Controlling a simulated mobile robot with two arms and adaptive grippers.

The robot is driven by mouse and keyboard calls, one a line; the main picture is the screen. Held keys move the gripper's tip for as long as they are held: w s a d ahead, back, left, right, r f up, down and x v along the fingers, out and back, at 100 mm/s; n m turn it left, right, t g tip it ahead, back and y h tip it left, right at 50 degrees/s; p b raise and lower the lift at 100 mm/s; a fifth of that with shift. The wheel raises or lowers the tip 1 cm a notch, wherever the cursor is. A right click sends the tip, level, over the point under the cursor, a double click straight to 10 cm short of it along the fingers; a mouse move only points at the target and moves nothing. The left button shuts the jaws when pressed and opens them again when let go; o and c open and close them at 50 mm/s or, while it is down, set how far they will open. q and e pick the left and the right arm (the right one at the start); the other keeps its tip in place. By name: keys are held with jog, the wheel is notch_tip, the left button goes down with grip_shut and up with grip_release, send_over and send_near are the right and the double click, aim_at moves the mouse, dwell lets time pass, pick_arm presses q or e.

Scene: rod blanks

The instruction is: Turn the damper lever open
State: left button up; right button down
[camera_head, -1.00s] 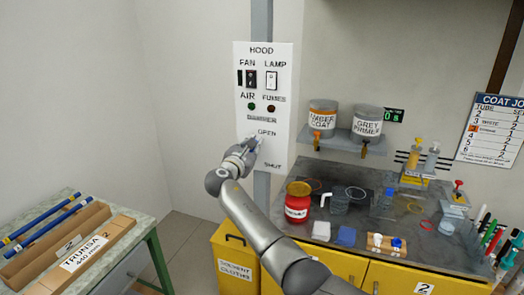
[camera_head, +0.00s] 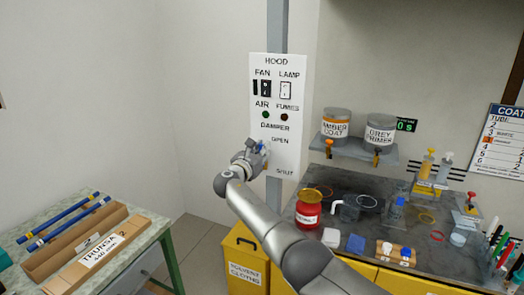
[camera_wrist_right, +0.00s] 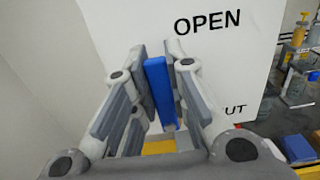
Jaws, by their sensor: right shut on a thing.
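The white hood panel (camera_head: 291,68) is on the wall, with the words DAMPER, OPEN and SHUT down its lower half. The damper lever (camera_wrist_right: 159,92) is a blue bar, seen in the right wrist view between the fingers. In the head view only a small bit of blue shows at the fingertips, just left of and below the word OPEN. My right gripper (camera_head: 261,149) is shut on the lever; it also shows in the right wrist view (camera_wrist_right: 161,85). The lever's pivot is hidden. My left gripper is not in view.
Above the lever are fan and lamp switches (camera_head: 286,90) and green and red lights. A dark bench (camera_head: 345,215) with a red can (camera_head: 309,210), pots and syringes stands at right. A green table (camera_head: 30,222) with rods stands at left.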

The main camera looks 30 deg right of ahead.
jog(key=c, duration=1.4)
grip_release()
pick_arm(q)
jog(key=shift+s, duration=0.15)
pick_arm(e)
jog(key=v, duration=1.2)
